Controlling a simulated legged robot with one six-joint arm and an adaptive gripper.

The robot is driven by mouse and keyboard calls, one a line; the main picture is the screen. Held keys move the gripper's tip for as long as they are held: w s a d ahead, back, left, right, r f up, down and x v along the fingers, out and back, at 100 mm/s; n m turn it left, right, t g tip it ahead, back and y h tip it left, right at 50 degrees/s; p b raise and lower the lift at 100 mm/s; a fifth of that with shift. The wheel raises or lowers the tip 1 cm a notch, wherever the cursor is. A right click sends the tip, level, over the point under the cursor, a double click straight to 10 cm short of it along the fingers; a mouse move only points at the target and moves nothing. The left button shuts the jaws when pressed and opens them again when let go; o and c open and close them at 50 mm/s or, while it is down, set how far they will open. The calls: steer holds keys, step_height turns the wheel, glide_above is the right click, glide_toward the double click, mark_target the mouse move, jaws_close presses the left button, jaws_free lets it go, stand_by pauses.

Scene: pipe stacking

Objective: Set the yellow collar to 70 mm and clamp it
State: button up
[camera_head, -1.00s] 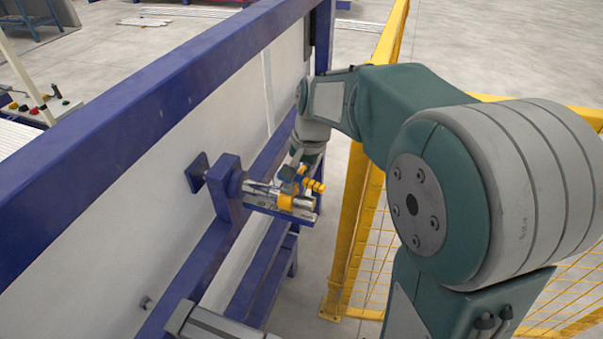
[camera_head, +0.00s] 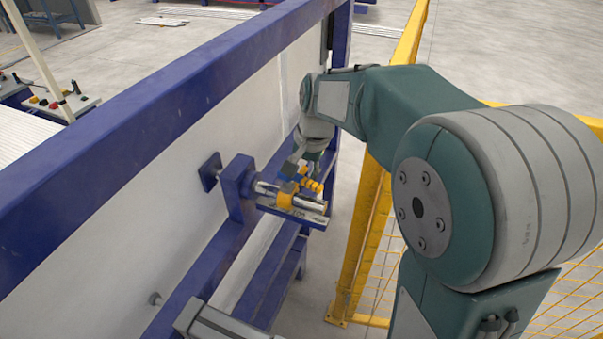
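The yellow collar (camera_head: 286,200) sits around a shiny metal rod (camera_head: 311,204) that sticks out from a blue block (camera_head: 236,187). A yellow knob or handle (camera_head: 312,185) stands off the collar's upper right side. A ruled scale plate (camera_head: 292,213) runs below the rod; its marks are too small to read. My gripper (camera_head: 298,176) is right above the collar, at its handle. The fingers are small and partly hidden, so I cannot tell whether they are closed or touching.
A blue frame (camera_head: 150,110) with a white panel (camera_head: 180,160) runs along the left. A yellow fence (camera_head: 362,245) stands close on the right, behind my arm. Push buttons (camera_head: 58,100) are at the far left. Open floor lies beyond.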

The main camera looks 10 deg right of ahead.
mark_target(300, 180)
step_height(300, 180, up, 11)
steer(key=s+d, duration=0.1)
steer(key=shift+d, duration=0.4)
steer(key=shift+s, duration=0.1)
steer(key=c, duration=0.5)
steer(key=d+r+g, duration=0.1)
steer(key=d+r+m, duration=0.1)
steer(key=d+r+m+g, duration=0.1)
steer(key=d, duration=0.1)
steer(key=shift+s+r+g, duration=0.25)
steer(key=shift+r+g, duration=0.05)
steer(key=shift+r, duration=0.05)
jaws_close()
steer(key=shift+s+a+f, duration=0.75)
steer(key=shift+s+f, duration=0.05)
steer(key=shift+f, duration=0.7)
steer(key=shift+s+a+f, duration=0.7)
steer(key=shift+s+f, duration=0.05)
steer(key=shift+f, duration=0.75)
steer(key=shift+s+a+f, duration=0.75)
steer(key=shift+s+f, duration=0.05)
steer(key=shift+f, duration=0.7)
